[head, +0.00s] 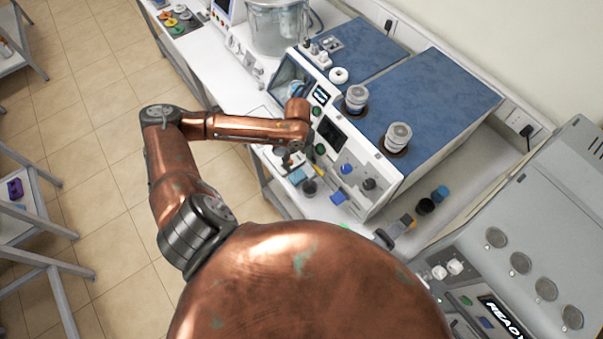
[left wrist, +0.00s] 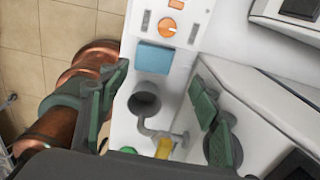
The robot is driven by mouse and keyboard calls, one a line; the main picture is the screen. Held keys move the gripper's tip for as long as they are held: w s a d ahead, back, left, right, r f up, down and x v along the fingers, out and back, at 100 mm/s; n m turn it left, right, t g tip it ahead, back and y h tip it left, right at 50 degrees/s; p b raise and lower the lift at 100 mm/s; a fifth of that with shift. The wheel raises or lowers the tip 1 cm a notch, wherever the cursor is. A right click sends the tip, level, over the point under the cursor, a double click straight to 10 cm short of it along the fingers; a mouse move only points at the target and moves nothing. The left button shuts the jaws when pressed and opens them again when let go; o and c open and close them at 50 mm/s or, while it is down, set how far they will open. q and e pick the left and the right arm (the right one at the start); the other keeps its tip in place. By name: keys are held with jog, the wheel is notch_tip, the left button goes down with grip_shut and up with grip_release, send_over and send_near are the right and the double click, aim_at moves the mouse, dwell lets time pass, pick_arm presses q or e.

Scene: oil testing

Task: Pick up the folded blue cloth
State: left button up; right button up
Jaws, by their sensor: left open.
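The folded blue cloth (left wrist: 154,57) lies flat on the white bench-top in the left wrist view, just beyond a dark cup-shaped fitting (left wrist: 145,98). In the head view it is a small light-blue patch (head: 298,176) near the bench's front edge. My left gripper (left wrist: 158,76) is open and empty, its two green fingers spread apart. The cloth lies beyond the fingertips, between their lines. In the head view this gripper (head: 300,156) is above the bench beside the cloth, partly hidden by its own arm. My right gripper is not in view.
A white machine with a blue top (head: 430,95) stands close to the right of the cloth. A yellow part (left wrist: 164,148) and an orange knob (left wrist: 167,27) are near it. A grey instrument (head: 540,230) stands at right. Tiled floor (head: 90,110) is open at left.

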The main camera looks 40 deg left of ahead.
aim_at(296, 174)
pick_arm(q)
jog(key=f, duration=0.2)
jog(key=s+f, duration=0.1)
jog(key=shift+a, duration=0.3)
jog(key=shift+w+a+f, duration=0.1)
jog(key=shift+f, duration=0.25)
notch_tip(296, 174, down, 5)
jog(key=shift+f+p, duration=0.15)
jog(key=shift+p, duration=0.4)
jog(key=shift+f, duration=0.15)
jog(key=shift+c, duration=0.5)
jog(key=c, duration=0.3)
jog(key=shift+c, duration=1)
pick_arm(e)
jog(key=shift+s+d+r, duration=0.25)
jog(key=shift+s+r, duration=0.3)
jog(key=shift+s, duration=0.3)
